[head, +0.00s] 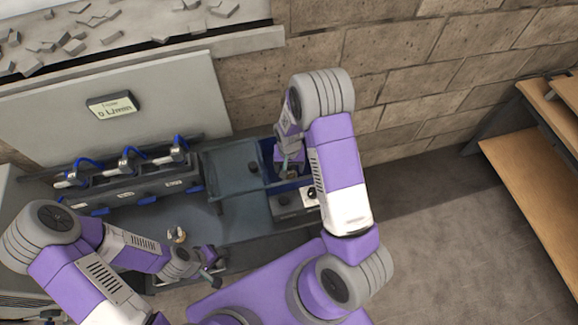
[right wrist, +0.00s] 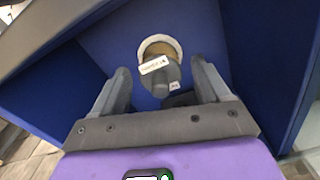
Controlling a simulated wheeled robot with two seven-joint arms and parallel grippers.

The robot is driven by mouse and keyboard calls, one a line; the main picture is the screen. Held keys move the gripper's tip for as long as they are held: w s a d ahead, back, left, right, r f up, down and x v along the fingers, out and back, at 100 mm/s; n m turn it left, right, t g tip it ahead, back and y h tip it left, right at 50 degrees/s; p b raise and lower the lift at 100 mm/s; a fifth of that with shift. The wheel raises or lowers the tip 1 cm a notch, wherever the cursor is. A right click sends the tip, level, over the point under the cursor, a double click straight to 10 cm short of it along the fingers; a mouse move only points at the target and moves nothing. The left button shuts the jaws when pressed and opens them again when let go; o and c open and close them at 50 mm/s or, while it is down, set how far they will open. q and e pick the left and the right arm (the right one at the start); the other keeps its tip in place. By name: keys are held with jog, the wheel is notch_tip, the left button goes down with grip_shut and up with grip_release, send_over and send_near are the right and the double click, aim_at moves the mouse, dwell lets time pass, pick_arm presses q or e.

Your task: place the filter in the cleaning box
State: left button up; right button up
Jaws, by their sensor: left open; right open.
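The filter (right wrist: 158,67), a grey round piece with a cream rim and a white label, lies inside the blue-walled cleaning box (right wrist: 205,22). In the right wrist view my right gripper (right wrist: 161,80) is open, its fingers on either side of the filter with gaps. In the head view my right gripper (head: 290,168) reaches down into the box (head: 267,152), and my arm partly hides the box. My left gripper (head: 217,268) is open and empty, low over the front of the bench.
A grey lid or panel (head: 232,168) lies left of the box opening, and a control unit with a dark knob (head: 290,203) sits in front. A rack with blue hoses (head: 130,180) stands left. Small beige pieces (head: 177,235) lie on the bench. A wooden shelf (head: 535,165) stands right.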

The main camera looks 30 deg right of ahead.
notch_tip(320, 180, up, 12)
jog(key=shift+f+p, duration=0.15)
jog(key=shift+p, duration=0.25)
dwell(0.4)
